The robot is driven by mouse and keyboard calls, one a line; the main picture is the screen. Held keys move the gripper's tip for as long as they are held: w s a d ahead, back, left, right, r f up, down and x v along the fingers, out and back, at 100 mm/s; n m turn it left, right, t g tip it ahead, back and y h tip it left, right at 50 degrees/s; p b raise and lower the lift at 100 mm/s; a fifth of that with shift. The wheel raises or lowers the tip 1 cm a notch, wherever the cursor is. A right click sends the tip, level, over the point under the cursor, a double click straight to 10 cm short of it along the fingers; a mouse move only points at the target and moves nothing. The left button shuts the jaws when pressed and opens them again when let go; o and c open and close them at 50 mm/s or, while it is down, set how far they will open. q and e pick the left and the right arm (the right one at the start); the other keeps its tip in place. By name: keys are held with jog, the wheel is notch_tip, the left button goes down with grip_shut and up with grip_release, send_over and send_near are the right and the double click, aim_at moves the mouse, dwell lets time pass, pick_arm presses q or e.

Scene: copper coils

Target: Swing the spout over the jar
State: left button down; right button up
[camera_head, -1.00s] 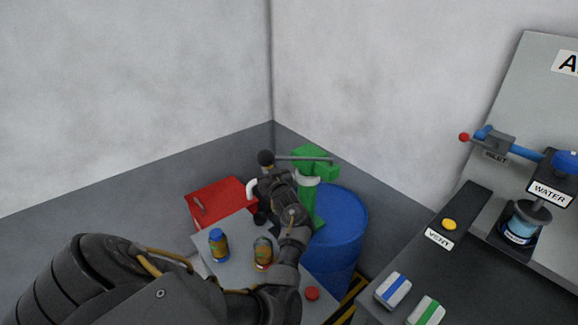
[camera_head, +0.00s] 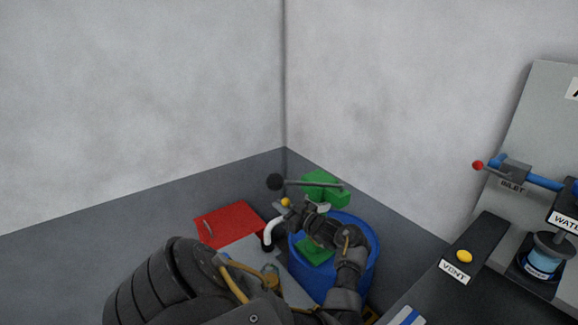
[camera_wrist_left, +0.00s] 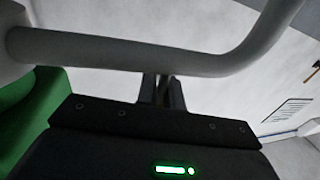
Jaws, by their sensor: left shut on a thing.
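The green pump (camera_head: 322,187) stands at the blue drum, with a long grey lever ending in a black knob (camera_head: 275,182). Its white bent spout (camera_head: 268,233) points down over the grey bench left of the drum. My left gripper (camera_head: 296,210) is shut at the spout; in the left wrist view the white spout pipe (camera_wrist_left: 120,50) crosses just in front of its closed fingers (camera_wrist_left: 162,90). A jar (camera_head: 271,275) shows partly behind my left arm, below the spout's end. The other, blue-lidded jar is hidden now. My right gripper is not in view.
A dark counter (camera_head: 430,270) with a yellow VENT button (camera_head: 464,256) is at the right.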

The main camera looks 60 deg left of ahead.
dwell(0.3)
pick_arm(q)
jog(key=c, duration=1.5)
grip_release()
jog(key=shift+d, duration=0.1)
jog(key=shift+w+d+f, duration=0.15)
jog(key=shift+w+d, duration=0.05)
jog(key=shift+d, duration=0.25)
jog(key=b+v, duration=0.3)
jog(key=v, duration=0.7)
jog(key=shift+s+a, duration=0.1)
